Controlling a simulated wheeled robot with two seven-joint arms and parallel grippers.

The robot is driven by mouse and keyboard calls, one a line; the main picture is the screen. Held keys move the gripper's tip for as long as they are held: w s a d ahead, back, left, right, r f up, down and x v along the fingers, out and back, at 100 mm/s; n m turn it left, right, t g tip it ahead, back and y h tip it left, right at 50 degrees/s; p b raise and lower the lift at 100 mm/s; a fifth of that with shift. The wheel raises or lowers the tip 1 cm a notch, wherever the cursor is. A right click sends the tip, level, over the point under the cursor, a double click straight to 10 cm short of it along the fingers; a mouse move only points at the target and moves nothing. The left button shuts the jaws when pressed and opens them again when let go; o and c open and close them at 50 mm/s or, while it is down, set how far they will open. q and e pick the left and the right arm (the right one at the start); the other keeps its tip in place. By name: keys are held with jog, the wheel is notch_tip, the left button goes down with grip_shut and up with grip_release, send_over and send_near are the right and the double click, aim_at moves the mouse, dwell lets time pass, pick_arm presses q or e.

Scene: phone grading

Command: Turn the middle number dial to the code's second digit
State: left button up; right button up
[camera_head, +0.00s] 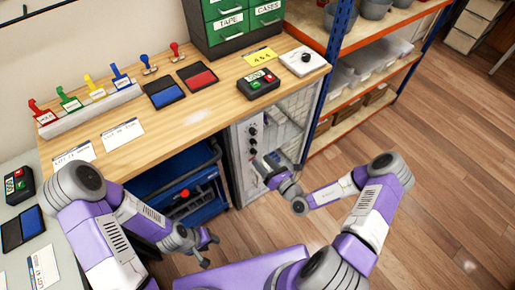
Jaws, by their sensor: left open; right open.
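Black number dials sit in a vertical row on the light panel (239,159) at the left of the wire-fronted cabinet, under the bench top. The middle dial (253,142) is small, and its setting is too small to read. My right gripper (264,168) is open, just below and to the right of the dials; I cannot tell whether it touches the lowest one. A yellow note (261,57) on the bench carries a handwritten code that looks like 466, though the digits are not certain. My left gripper (210,252) is open and empty, low in front of the blue crate.
The wooden bench (200,125) holds coloured stamps, ink pads, cards, a two-button box (258,84) and a white dial box (301,61). A blue crate (190,195) stands beneath. Shelving (345,120) rises at the right. The wooden floor at right is clear.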

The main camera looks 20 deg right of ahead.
aim_at(255, 144)
jog(key=shift+m+t+h, duration=0.4)
jog(key=shift+m+h, duration=0.2)
jog(key=shift+h, duration=0.3)
jog(key=w+b, duration=0.1)
jog(key=w, duration=0.3)
jog(key=w+b, duration=0.1)
jog(key=w, duration=0.3)
jog(key=shift+a+f, duration=0.2)
jog(key=shift+s, duration=0.1)
jog(key=shift+c, duration=0.5)
grip_shut()
